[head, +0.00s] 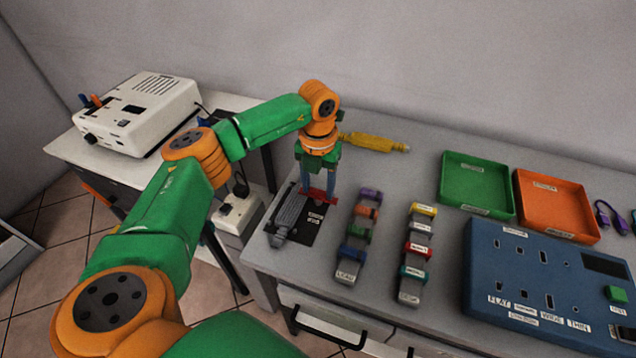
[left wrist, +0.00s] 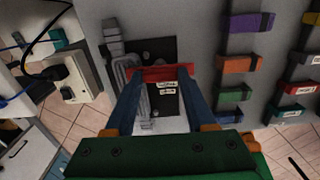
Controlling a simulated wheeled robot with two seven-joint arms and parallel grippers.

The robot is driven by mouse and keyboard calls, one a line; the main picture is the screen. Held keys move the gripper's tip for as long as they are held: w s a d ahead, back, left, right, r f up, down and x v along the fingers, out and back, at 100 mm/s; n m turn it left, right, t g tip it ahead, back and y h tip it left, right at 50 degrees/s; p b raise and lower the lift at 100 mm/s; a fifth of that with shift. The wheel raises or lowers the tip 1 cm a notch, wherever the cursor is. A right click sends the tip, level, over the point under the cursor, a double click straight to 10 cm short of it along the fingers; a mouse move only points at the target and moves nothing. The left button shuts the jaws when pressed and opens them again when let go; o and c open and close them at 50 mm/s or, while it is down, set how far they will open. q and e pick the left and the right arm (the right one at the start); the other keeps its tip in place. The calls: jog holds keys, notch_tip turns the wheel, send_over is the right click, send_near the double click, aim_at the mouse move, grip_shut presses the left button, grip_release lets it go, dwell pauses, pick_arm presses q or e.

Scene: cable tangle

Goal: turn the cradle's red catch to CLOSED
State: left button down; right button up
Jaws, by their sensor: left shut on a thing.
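The cradle has a black base plate (head: 305,231) with a grey ribbed holder (head: 287,216) along its left side. It lies flat near the left end of the grey bench. The red catch (left wrist: 165,72) is a bar across the plate, above two small white labels that I cannot read for certain. My left gripper (head: 318,192) points down over the cradle. Its blue fingers (left wrist: 163,80) are shut on the red catch, one at each side of it. The fingers hide part of the catch in the head view. My right gripper is not in view.
Two racks of coloured clips (head: 359,235) (head: 417,252) stand right of the cradle. A yellow tool (head: 375,142) lies behind. Green (head: 476,185) and orange (head: 556,207) trays and a blue socket panel (head: 545,285) are farther right. A white power box (head: 238,212) stands left of the bench.

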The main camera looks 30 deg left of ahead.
aim_at(318, 190)
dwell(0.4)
pick_arm(q)
jog(key=shift+c, duration=1.2)
grip_release()
jog(key=shift+r, duration=0.1)
notch_tip(318, 190, up, 7)
jog(key=shift+b, duration=0.4)
